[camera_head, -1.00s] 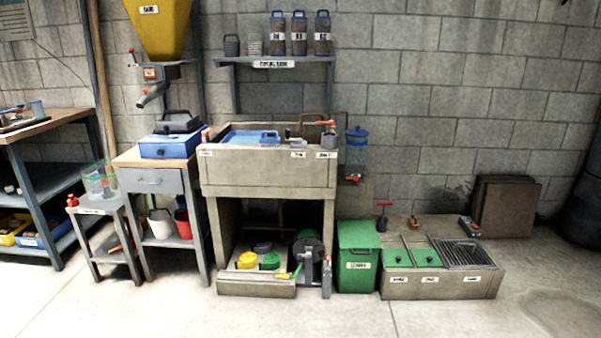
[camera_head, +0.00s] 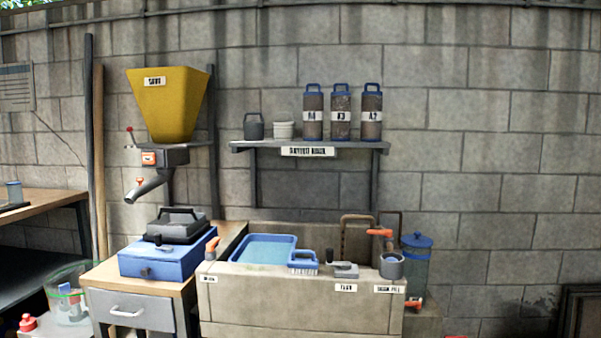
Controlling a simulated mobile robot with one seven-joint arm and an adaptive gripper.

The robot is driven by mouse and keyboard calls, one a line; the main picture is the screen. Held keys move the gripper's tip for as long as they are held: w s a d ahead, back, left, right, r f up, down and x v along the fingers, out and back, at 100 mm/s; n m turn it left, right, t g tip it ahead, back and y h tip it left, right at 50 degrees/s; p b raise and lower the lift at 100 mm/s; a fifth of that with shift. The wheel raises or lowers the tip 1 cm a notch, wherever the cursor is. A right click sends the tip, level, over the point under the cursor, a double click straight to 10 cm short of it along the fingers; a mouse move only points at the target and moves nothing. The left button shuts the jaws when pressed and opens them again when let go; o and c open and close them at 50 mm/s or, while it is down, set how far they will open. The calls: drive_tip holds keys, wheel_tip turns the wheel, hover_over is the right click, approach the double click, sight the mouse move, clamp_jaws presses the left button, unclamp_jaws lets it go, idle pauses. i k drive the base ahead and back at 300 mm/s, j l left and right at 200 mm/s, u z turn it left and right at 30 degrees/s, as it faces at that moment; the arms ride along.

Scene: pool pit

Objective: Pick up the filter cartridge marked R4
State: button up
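Three dark filter cartridges with blue caps and handles stand upright in a row on the wall shelf (camera_head: 240,147). The left cartridge (camera_head: 313,128) has a white label that seems to read R4, though the small print is hard to be sure of. The middle cartridge (camera_head: 341,130) seems to read R3. The right cartridge (camera_head: 372,128) has a label ending in 2. They stand close together with narrow gaps. My gripper is not in view.
A grey canister (camera_head: 254,130) and a white tub (camera_head: 285,131) stand left of the cartridges. Below is a sink (camera_head: 300,305) with a blue basin, brush and taps. A yellow hopper (camera_head: 167,107) hangs at left. The wall right of the shelf is clear.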

sight(313, 114)
drive_tip(key=i+j+z, duration=0.25)
drive_tip(key=i+j, duration=0.25)
drive_tip(key=j, duration=0.2)
drive_tip(key=i+j+z, duration=0.15)
drive_tip(key=i+j, duration=0.1)
drive_tip(key=j, duration=0.1)
